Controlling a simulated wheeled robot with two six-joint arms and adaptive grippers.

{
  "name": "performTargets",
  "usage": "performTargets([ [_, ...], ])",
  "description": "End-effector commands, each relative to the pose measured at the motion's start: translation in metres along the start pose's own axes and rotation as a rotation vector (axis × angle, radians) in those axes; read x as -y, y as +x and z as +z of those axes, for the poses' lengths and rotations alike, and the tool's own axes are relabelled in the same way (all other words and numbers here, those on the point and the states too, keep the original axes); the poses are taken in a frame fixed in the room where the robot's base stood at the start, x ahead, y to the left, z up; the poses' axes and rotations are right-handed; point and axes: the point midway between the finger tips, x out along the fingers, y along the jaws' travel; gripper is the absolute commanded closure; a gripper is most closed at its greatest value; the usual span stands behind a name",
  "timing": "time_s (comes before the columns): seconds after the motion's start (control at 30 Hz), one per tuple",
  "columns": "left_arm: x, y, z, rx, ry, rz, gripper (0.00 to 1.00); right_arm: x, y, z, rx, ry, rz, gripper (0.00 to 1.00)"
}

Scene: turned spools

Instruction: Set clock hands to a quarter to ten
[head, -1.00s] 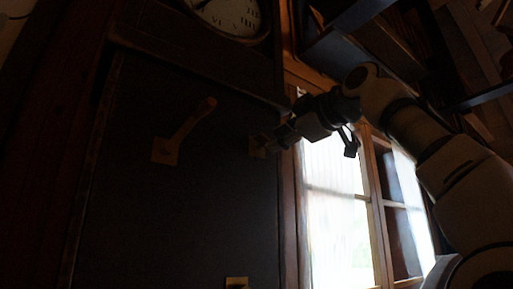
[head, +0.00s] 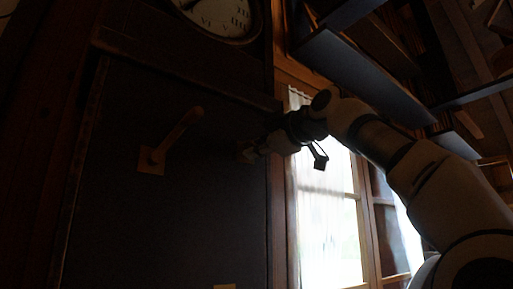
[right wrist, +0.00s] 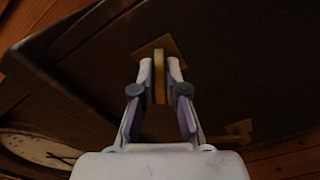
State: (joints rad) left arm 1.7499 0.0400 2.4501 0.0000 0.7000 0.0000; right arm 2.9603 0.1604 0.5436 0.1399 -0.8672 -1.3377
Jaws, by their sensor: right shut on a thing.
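The clock (head: 222,14) shows only its lower face at the top of the head view; its hands cannot be read there. Part of its pale face also shows at the lower left of the right wrist view (right wrist: 30,147), with dark hands. A brass lever (head: 182,127) on a square plate slants up and right on the dark panel. My right gripper (head: 252,150) is at a second brass handle near the panel's right edge. In the right wrist view, my right gripper (right wrist: 159,72) is shut on this handle (right wrist: 159,84), its plate behind. My left gripper is out of view.
The dark panel (head: 140,220) fills the left and centre below the clock. Another brass fitting (head: 224,287) shows at the bottom edge. A bright curtained window (head: 328,220) and dark shelves (head: 350,70) lie to the right.

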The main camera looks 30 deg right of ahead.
Motion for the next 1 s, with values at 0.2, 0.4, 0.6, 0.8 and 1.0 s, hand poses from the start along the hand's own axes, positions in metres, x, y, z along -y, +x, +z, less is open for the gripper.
performTargets([
  [0.2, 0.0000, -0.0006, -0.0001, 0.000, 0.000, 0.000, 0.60, -0.0018, 0.0000, -0.0002, -0.001, 0.050, 0.005, 1.00],
  [0.4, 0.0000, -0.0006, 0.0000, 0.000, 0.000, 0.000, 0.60, -0.0021, -0.0001, -0.0003, -0.002, 0.164, 0.006, 1.00],
  [0.6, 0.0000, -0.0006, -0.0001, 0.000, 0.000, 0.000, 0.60, -0.0023, -0.0003, -0.0005, -0.003, 0.331, 0.007, 1.00],
  [0.8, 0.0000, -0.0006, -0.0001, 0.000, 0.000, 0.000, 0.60, -0.0024, -0.0004, -0.0007, -0.004, 0.522, 0.007, 1.00],
  [1.0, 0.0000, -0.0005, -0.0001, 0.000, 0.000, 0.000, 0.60, -0.0025, -0.0005, -0.0009, -0.005, 0.707, 0.007, 1.00],
])
